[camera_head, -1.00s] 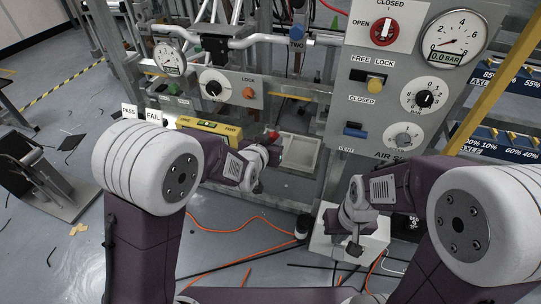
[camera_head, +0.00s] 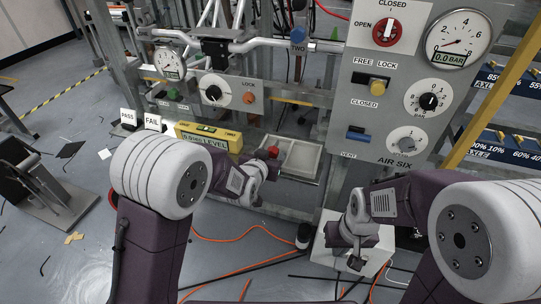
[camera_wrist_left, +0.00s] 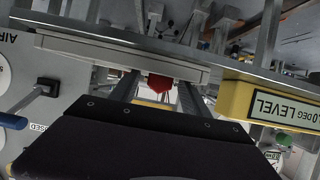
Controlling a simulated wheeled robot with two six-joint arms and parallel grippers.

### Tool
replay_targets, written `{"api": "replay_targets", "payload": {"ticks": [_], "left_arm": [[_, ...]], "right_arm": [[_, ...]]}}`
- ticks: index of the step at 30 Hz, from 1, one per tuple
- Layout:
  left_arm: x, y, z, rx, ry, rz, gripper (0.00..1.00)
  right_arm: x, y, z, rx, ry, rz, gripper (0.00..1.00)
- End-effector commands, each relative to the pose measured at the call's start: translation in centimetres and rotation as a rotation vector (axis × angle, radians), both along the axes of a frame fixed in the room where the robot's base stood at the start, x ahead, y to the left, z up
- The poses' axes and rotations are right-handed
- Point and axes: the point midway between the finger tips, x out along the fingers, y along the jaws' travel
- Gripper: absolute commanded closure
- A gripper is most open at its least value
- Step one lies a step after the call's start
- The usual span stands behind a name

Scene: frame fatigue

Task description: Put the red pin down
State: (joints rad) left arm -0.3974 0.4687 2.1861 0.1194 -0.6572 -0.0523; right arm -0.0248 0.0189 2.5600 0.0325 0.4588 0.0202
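The red pin (camera_head: 273,152) shows as a small red end at the tip of my left gripper (camera_head: 268,156), at the left edge of the pale tray. In the left wrist view the red pin (camera_wrist_left: 160,83) sits between the two fingertips of the left gripper (camera_wrist_left: 158,90); its lower part is hidden. The gripper appears shut on it. I cannot tell whether the pin touches the tray (camera_head: 318,165). My right gripper (camera_head: 356,262) points down over the white box (camera_head: 325,246), away from the pin; its fingers are too small to read.
The yellow level (camera_head: 208,136) stands just left of the left gripper, with PASS and FAIL cards (camera_head: 128,118) farther left. The AIR SIX panel (camera_head: 385,130) rises behind the right arm. Orange and black cables (camera_head: 250,232) lie on the floor.

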Motion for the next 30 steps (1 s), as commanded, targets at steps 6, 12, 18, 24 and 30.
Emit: {"api": "replay_targets", "payload": {"ticks": [6,12,18,24,30], "left_arm": [[0.0,0.0,0.0,0.000,0.000,0.000,0.46],[-1.0,0.3,1.1,0.000,0.000,0.000,0.46],[-4.7,1.5,3.1,0.000,0.000,-0.001,0.46],[-8.2,2.8,3.7,0.000,-0.012,0.004,0.46],[-9.5,3.3,4.6,0.001,-0.008,0.005,0.46]], "right_arm": [[0.0,0.0,0.0,0.000,0.000,0.000,1.00],[0.0,0.0,0.9,0.000,0.000,0.000,1.00],[0.0,0.0,2.3,0.000,0.000,0.000,1.00],[0.0,0.0,0.4,0.000,-0.001,0.000,1.00],[0.0,0.0,-2.5,0.000,0.001,0.000,1.00]]}}
